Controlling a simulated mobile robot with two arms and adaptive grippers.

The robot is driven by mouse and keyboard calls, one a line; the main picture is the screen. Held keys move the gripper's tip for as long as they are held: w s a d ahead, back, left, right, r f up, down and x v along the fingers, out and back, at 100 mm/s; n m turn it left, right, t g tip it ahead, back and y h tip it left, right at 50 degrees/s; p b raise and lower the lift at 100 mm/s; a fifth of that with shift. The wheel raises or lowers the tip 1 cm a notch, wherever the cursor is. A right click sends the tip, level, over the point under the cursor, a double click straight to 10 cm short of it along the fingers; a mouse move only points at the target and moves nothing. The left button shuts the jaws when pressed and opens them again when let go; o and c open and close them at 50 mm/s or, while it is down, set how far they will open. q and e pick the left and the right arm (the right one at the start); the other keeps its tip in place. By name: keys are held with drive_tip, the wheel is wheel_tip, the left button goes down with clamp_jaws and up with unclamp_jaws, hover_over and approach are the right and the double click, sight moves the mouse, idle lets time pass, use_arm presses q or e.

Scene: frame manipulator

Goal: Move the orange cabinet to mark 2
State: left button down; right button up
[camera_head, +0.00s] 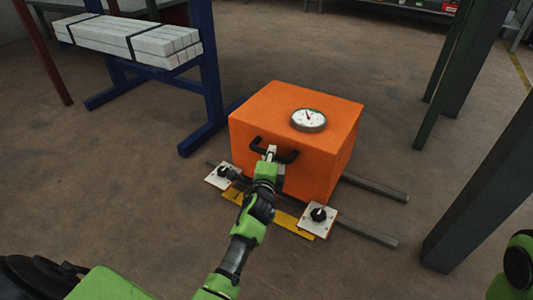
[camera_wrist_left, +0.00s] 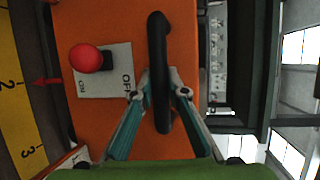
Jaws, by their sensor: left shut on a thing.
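The orange cabinet (camera_head: 270,112) stands on the floor rails in the middle of the head view, with a round gauge (camera_head: 308,120) on top. My left gripper (camera_head: 270,153) is at the black handle (camera_head: 287,156) on its front face. In the left wrist view the fingers (camera_wrist_left: 162,88) are shut on the handle (camera_wrist_left: 158,35). That view also shows the orange front (camera_wrist_left: 115,20), a red knob (camera_wrist_left: 86,58) on an OFF/ON plate and a red arrow (camera_wrist_left: 47,81). The arrow points at the yellow scale (camera_wrist_left: 22,115), about level with the 2. The right gripper is out of view.
Two grey rails (camera_head: 375,187) run under the cabinet and extend to the right. White plates with black knobs (camera_head: 318,216) flank the yellow strip in front. A blue-framed rack (camera_head: 205,75) with white bars stands at left. Dark posts (camera_head: 490,185) stand at right.

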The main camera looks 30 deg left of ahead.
use_arm(q)
drive_tip(key=shift+a, duration=0.1)
drive_tip(key=c, duration=2)
unclamp_jaws()
drive_tip(key=shift+o, duration=0.2)
drive_tip(key=shift+s, duration=0.1)
drive_tip(key=v, duration=1.1)
drive_tip(key=shift+s, duration=0.35)
drive_tip(key=shift+r, duration=0.1)
